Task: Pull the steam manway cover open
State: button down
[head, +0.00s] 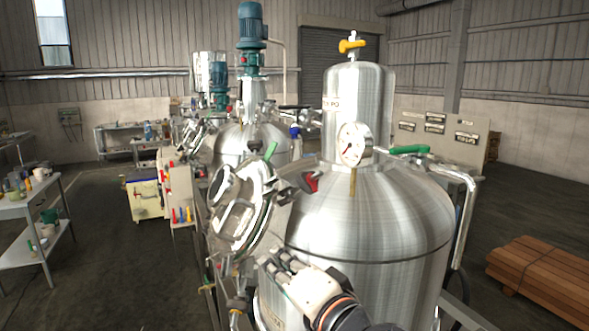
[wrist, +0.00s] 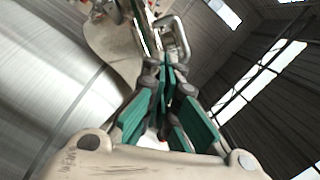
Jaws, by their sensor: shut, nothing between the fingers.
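The steam manway cover (head: 240,212) is a round steel lid with a bright rim, on the left shoulder of the nearest tank (head: 370,215). It appears tilted; I cannot tell whether it stands ajar. My gripper (head: 270,260) is just below and right of the cover in the head view, in front of the tank. In the wrist view my gripper (wrist: 166,72) has its green-padded fingers together, with nothing held. A bent metal handle (wrist: 183,42) shows just beyond the fingertips, beside a rim edge. I cannot tell whether the fingers touch it.
The tank's steel wall (wrist: 50,90) fills the left of the wrist view. A pressure gauge (head: 354,143) and a green-handled valve (head: 408,150) sit on the tank. More tanks stand behind. Stacked planks (head: 545,275) lie at right, a bench (head: 35,205) at left.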

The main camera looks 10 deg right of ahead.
aim_at(289, 195)
notch_tip(289, 195, up, 10)
jog(key=w+d+m+t+h+p, duration=0.2)
jog(key=d+m+h+p, duration=0.15)
jog(key=m+p, duration=0.6)
jog(key=shift+w+d+f+m+g+h+p, duration=0.1)
jog(key=shift+w+f+m+g+h+p, duration=0.3)
jog(key=shift+w+m, duration=0.85)
jog(key=shift+w+d+f+m+g+h+b, duration=0.15)
jog(key=shift+w+f+m+h, duration=0.6)
jog(key=shift+w, duration=1)
jog(key=shift+w+d+f+m+g+h+p, duration=0.1)
jog(key=shift+w+f+m+g+h+p, duration=0.35)
jog(key=shift+w+m, duration=0.85)
jog(key=shift+w+n, duration=0.15)
jog(key=shift+n, duration=0.1)
